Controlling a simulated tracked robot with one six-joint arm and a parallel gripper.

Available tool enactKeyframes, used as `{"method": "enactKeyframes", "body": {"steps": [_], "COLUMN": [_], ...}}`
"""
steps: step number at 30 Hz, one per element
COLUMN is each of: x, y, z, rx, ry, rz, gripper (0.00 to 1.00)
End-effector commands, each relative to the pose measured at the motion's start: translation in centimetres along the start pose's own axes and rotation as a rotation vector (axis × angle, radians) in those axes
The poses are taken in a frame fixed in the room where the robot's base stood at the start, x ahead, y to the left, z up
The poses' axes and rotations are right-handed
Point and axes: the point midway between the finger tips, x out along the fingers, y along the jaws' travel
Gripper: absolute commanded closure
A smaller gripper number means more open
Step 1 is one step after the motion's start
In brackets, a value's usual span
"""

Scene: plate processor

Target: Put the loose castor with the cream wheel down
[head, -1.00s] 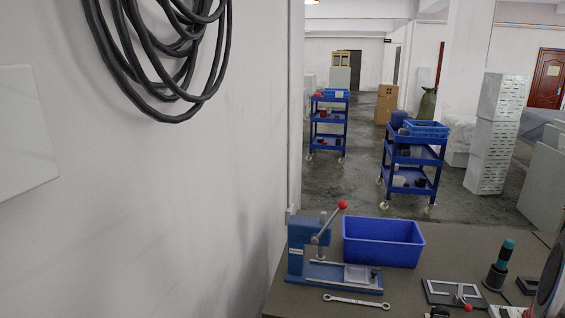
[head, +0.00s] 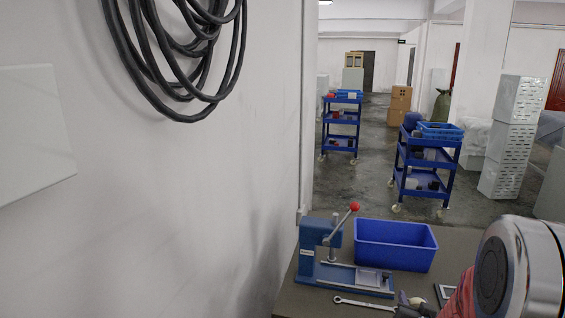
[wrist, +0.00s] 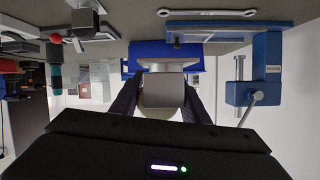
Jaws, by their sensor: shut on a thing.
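The castor (wrist: 165,92) is held between the two dark fingers of my gripper (wrist: 162,100) in the wrist view.
A blue bin (head: 396,258) stands at the back of the grey-brown table (head: 290,297). A blue lever press (head: 322,250) with a red knob is left of it. A wrench (head: 362,303) lies in front. The wrist view shows a teal-handled tool (wrist: 56,75). Blue carts (head: 428,165) stand beyond.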

Motion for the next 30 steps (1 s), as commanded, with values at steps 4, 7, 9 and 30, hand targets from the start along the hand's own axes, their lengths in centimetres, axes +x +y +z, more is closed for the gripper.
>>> {"method": "enactKeyframes", "body": {"steps": [4,7,9,30], "x": [-0.1,-0.4,-0.6,-3.9], "y": [-4.3,-7.2,-9.2,-22.7], "z": [-0.5,-0.7,-0.8,-0.1], "rx": [-0.018,-0.029,-0.037,-0.119], "ry": [-0.004,-0.008,-0.012,-0.047], "rz": [-0.043,-0.072,-0.093,-0.286], "gripper": [0.88,0.88,0.88,0.88]}}
